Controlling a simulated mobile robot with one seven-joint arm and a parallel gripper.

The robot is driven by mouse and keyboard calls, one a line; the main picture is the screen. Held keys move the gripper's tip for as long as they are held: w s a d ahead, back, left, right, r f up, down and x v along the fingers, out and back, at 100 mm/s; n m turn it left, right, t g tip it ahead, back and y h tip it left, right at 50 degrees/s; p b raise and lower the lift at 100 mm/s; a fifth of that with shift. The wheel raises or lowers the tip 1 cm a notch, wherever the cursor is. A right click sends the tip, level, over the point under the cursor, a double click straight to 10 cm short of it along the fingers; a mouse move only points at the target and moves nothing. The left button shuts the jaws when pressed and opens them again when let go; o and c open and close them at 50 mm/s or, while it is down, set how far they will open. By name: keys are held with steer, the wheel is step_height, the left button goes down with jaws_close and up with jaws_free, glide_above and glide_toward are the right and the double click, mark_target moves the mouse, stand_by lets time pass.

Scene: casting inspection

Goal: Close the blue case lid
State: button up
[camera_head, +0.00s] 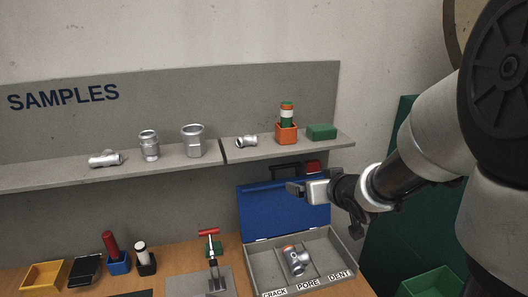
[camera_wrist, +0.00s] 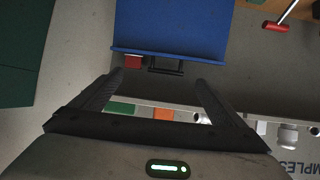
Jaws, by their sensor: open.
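The blue case lid (camera_head: 270,212) stands open, tilted back, behind the grey case tray (camera_head: 333,250). The tray has compartments labelled CRACK, PORE and DENT, and a silver casting (camera_head: 298,262) with an orange end lies in the middle one. The lid also fills the top of the wrist view (camera_wrist: 172,28). A black handle (camera_wrist: 166,68) and a red block (camera_wrist: 133,62) show beyond its edge. My gripper (camera_head: 296,188) is in front of the lid's upper right part in the head view. In the wrist view its fingers (camera_wrist: 157,79) are spread and empty, pointing towards the lid's edge.
A shelf (camera_head: 185,162) above the bench holds castings, an orange cup (camera_head: 286,133) and a green block (camera_head: 321,132). Left of the case are a red-handled tool (camera_head: 210,245), a yellow bin (camera_head: 42,276) and markers. A green bin (camera_head: 432,283) is at lower right.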

steer(key=w+a+r+t+y, duration=0.1)
steer(key=w+r, duration=0.1)
steer(key=b, duration=0.2)
glide_toward(285, 165)
steer(key=shift+n, duration=0.4)
steer(key=x, duration=0.8)
steer(key=shift+d, duration=0.1)
steer(key=c, duration=1.2)
